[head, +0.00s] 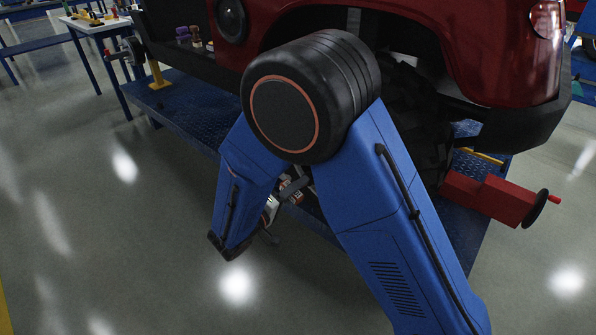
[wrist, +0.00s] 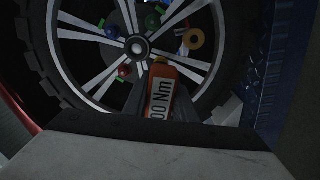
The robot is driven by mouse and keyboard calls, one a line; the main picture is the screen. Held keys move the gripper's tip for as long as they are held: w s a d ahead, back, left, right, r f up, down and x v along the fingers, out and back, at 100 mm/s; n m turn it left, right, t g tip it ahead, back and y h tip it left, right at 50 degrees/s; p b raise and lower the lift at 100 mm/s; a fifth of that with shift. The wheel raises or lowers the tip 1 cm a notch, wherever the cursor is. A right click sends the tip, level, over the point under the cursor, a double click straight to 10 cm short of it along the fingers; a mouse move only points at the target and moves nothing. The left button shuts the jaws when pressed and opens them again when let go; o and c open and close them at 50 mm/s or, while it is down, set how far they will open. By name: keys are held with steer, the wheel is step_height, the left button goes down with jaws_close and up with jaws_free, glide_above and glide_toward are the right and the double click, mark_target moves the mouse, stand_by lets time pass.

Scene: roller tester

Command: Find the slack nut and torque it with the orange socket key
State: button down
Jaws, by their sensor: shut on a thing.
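The orange socket key (wrist: 161,92) is held between the fingers of my gripper (wrist: 158,98). Its white label reads "00 Nm" in the part that shows. Ahead of it is a silver-spoked wheel (wrist: 80,34) with a dark tyre.
A red vehicle (head: 497,45) stands over a blue platform (head: 190,108). A red unit with a black handwheel (head: 490,197) juts out at the right. A yellow stand (head: 157,75) is at the platform's left. A workbench (head: 98,26) stands far left.

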steer(key=shift+w+a+f, duration=0.1)
steer(key=shift+w+a, duration=0.15)
steer(key=shift+a, duration=0.05)
steer(key=shift+s, duration=0.1)
steer(key=shift+x, duration=2.95)
steer(key=shift+x, duration=1.7)
steer(key=m, duration=0.4)
steer(key=shift+m, duration=0.4)
